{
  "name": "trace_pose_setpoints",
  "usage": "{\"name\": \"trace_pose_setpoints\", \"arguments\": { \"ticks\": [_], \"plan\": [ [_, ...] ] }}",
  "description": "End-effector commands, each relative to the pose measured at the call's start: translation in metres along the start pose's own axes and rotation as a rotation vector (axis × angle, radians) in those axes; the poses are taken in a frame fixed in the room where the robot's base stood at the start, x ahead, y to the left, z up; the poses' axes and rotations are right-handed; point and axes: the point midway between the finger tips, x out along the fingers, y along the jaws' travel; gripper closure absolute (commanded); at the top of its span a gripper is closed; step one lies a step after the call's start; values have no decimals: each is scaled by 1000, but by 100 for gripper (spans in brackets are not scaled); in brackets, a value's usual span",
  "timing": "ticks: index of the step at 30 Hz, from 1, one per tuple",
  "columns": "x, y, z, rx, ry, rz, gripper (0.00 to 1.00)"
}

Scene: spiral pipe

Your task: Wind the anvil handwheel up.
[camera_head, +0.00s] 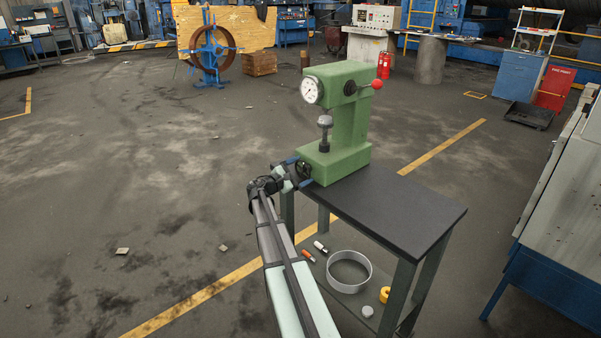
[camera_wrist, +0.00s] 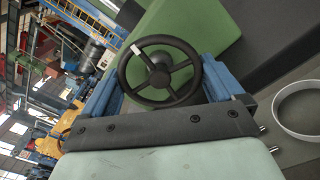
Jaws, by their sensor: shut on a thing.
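The green bench tester (camera_head: 345,120) stands upright on a dark table, with a round white dial (camera_head: 312,91) and a red-knobbed lever (camera_head: 376,85). Its grey anvil (camera_head: 325,122) stands on a post above the base. The black handwheel (camera_head: 304,169) is on the front of the green base; in the wrist view the handwheel (camera_wrist: 159,78) shows its spokes, hub and a white mark at the upper left of its rim. My gripper (camera_head: 298,172) is at the handwheel, its blue fingers on either side of the rim, shut on it. The gripper partly hides the wheel in the head view.
The table (camera_head: 405,210) has free top to the right of the tester. Its lower shelf holds a metal ring (camera_head: 349,285), a yellow part (camera_head: 384,294) and small items. A grey bench (camera_head: 565,190) stands at right. Open floor lies left.

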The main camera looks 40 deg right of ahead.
Motion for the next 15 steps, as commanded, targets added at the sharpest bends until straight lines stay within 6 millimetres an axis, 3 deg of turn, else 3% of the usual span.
{"name": "trace_pose_setpoints", "arguments": {
  "ticks": [11,12,15],
  "plan": [
    [0,-1,0,3,0,-2,36],
    [0,-1,0,2,0,-2,2],
    [0,-1,0,2,0,-1,0]
  ]
}}
